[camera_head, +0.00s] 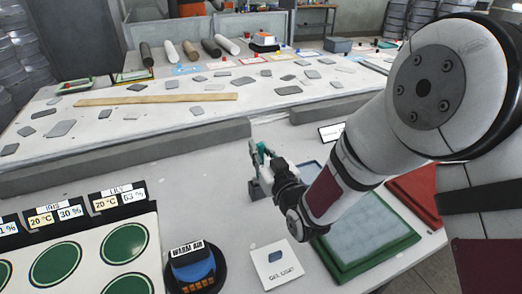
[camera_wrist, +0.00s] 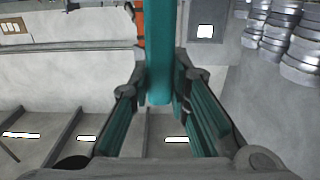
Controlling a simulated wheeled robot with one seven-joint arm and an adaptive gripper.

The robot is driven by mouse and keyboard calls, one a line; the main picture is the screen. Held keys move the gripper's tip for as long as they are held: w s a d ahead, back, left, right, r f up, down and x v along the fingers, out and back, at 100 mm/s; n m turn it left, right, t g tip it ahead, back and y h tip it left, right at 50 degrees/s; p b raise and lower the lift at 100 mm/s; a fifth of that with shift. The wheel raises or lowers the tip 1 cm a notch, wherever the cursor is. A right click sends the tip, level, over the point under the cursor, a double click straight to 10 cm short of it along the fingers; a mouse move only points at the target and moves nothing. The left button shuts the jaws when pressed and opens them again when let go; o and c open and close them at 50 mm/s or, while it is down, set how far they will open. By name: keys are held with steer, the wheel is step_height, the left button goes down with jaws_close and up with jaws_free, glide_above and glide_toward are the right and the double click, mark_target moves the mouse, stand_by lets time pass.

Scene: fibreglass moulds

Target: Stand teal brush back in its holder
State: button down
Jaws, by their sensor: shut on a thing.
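The teal brush (camera_wrist: 160,55) shows in the wrist view as a smooth teal bar, running from the top edge down between the fingers. My gripper (camera_wrist: 160,95) is shut on it.
A green-edged tray (camera_head: 365,243) lies right of my gripper. A white card (camera_head: 276,264) and a dark round warm-air unit (camera_head: 193,268) lie in front. A panel with green discs (camera_head: 90,255) fills the front left. A grey ledge (camera_head: 130,155) runs behind.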

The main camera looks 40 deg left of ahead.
stand_by(0.8)
steer(key=c, duration=1.4)
jaws_free()
steer(key=shift+c, duration=0.2)
steer(key=v, duration=1.2)
